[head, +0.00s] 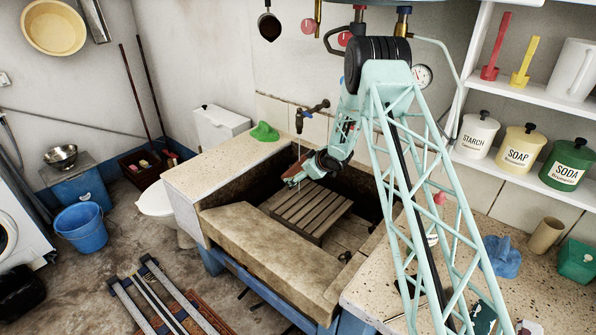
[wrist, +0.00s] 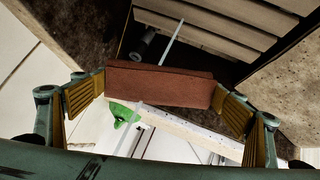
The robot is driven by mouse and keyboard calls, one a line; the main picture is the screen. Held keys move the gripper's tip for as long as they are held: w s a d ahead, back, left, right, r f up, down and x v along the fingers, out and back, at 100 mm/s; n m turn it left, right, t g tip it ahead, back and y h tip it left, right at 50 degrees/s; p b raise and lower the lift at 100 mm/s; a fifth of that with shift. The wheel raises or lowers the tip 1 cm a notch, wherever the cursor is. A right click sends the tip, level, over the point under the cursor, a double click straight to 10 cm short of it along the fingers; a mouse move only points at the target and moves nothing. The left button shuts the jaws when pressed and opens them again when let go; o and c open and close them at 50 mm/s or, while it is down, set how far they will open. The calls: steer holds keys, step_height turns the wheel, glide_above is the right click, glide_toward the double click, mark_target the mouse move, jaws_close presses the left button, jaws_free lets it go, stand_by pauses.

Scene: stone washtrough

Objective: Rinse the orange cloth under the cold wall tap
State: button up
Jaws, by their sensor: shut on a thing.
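My gripper (wrist: 160,95) is shut on a flat rust-brown slab, the cloth (wrist: 160,84), gripped at both ends. It looks darker than plain orange. In the head view the cloth (head: 292,176) is over the stone trough (head: 262,243), by its back left corner. The dark wall tap (head: 312,108) sticks out above, and a thin pale water stream (head: 299,148) falls from it towards the cloth. The wrist view shows a pale stream (wrist: 172,42) on both sides of the cloth; whether it strikes the cloth I cannot tell.
A slatted wooden rack (head: 308,210) lies in the trough. A green cloth (head: 264,131) lies on the back ledge, and a blue cloth (head: 501,257) on the right counter. Red-knobbed valves (head: 308,25) are higher on the wall. Starch, soap and soda tins (head: 476,134) stand on the shelf.

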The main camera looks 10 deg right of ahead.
steer(key=shift+s, duration=0.1)
steer(key=s+b, duration=0.4)
steer(key=s, duration=0.3)
steer(key=shift+s+a, duration=0.35)
steer(key=shift+a, duration=0.1)
stand_by(0.6)
stand_by(1.6)
steer(key=s+r, duration=0.4)
steer(key=s, duration=0.1)
steer(key=shift+a, duration=0.3)
stand_by(0.4)
steer(key=shift+s, duration=0.1)
stand_by(0.6)
steer(key=s+d+r+m+t+h, duration=0.1)
steer(key=s+m+h, duration=0.3)
steer(key=s, duration=1.1)
steer(key=shift+s+d+r+m, duration=0.15)
steer(key=shift+d+r+m, duration=0.15)
steer(key=shift+d+r, duration=0.2)
